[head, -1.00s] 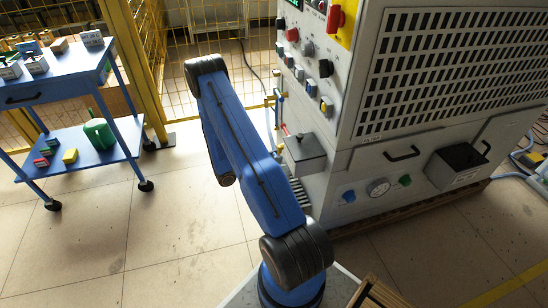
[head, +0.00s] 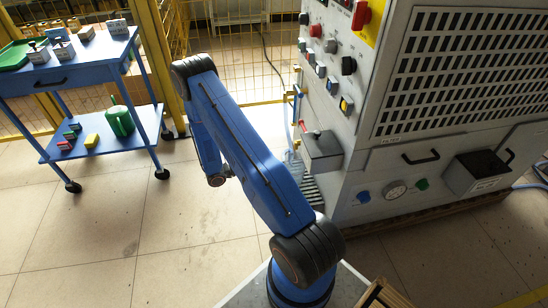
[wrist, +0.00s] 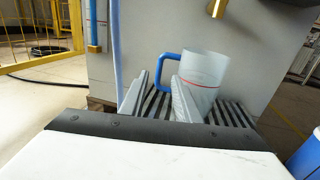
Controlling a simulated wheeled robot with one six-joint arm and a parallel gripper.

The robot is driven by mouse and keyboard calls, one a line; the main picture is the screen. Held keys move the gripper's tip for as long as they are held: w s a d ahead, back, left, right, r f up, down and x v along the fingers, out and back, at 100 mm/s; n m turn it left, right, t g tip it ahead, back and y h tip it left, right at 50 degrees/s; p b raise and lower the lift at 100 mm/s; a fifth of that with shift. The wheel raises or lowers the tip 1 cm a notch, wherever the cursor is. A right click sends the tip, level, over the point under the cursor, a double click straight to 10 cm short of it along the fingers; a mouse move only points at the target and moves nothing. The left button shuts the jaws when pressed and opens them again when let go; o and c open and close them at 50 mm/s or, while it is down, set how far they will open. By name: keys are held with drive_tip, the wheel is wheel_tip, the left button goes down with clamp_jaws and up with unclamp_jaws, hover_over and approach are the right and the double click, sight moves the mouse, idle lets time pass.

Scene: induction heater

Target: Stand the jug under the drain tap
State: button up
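In the wrist view the jug (wrist: 205,72), a pale translucent cup with a blue handle (wrist: 161,70) and a thin red line, stands upright on a dark slatted grate (wrist: 233,112). A brass-coloured piece (wrist: 217,8), perhaps the drain tap's outlet, shows at the top edge over the jug. My gripper (wrist: 160,80) is open, its two fingers apart, with the handle seen between and beyond the tips. I cannot tell whether a finger touches the jug. In the head view my arm hides the gripper and jug; part of the grate (head: 312,188) shows.
The machine cabinet (head: 395,150) rises beside the grate, with a projecting grey box (head: 322,152). A blue upright pipe (wrist: 115,45) stands left of the jug. A blue cart (head: 75,78) and yellow fence (head: 245,70) stand left and behind.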

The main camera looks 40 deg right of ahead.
drive_tip(key=s+a+r+m+y, duration=0.2)
drive_tip(key=a+r+m+y, duration=0.1)
drive_tip(key=r, duration=0.5)
drive_tip(key=s+a+r+m+y, duration=0.2)
drive_tip(key=s+a+r+m, duration=0.1)
drive_tip(key=r, duration=0.6)
drive_tip(key=s+a+r+m+y, duration=0.2)
drive_tip(key=a+r+y, duration=0.15)
drive_tip(key=r, duration=0.45)
drive_tip(key=s+a+r+m+t+y, duration=0.6)
drive_tip(key=s+a+r+t, duration=0.5)
drive_tip(key=s+a+r, duration=0.7)
drive_tip(key=a+y, duration=0.2)
drive_tip(key=a, duration=0.1)
drive_tip(key=shift+s, duration=0.4)
drive_tip(key=shift+d+y, duration=0.15)
drive_tip(key=shift+y, duration=0.1)
